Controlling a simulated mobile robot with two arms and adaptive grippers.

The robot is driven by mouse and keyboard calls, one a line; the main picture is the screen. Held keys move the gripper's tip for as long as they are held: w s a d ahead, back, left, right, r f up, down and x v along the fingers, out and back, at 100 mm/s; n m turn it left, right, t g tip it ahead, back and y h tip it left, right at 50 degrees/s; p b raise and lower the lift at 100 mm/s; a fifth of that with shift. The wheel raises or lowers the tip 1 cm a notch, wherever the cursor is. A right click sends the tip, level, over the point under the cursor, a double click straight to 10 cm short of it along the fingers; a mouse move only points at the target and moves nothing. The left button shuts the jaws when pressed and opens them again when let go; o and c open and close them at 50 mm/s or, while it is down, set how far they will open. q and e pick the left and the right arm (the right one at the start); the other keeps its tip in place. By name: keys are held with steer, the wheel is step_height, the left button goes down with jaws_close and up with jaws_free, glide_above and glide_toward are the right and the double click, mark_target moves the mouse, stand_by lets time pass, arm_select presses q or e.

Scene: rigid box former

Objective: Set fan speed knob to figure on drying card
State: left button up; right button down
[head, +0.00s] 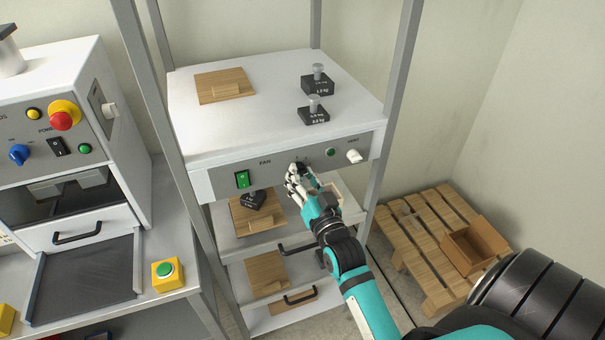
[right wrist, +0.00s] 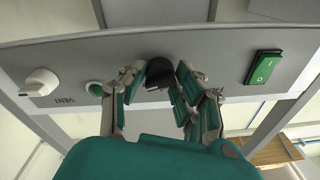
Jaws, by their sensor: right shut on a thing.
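The fan speed knob (right wrist: 160,72) is black and sits on the grey front panel (head: 225,183) of the white cabinet, right of the FAN label. In the head view the fingers mostly cover it. My right gripper (head: 297,175) is at the panel, and in the right wrist view its fingers (right wrist: 155,85) are closed on both sides of the knob. The knob's pointer and the scale figures cannot be read. I cannot make out a drying card. My left gripper is not in view.
The panel also has a green rocker switch (head: 242,179), a green button (head: 330,152) and a white VENT knob (head: 354,156). Two dark weights (head: 317,84) (head: 313,115) and a wooden board (head: 224,85) lie on top. Grey posts (head: 400,75) frame the cabinet. A pallet (head: 405,225) lies right.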

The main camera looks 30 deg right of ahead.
steer(key=shift+m+p, duration=0.3)
steer(key=shift+m, duration=1.1)
steer(key=shift+m+h, duration=0.3)
steer(key=shift+f, duration=0.1)
steer(key=c, duration=1)
jaws_free()
steer(key=shift+o, duration=0.2)
steer(key=shift+s, duration=0.1)
steer(key=v, duration=1.2)
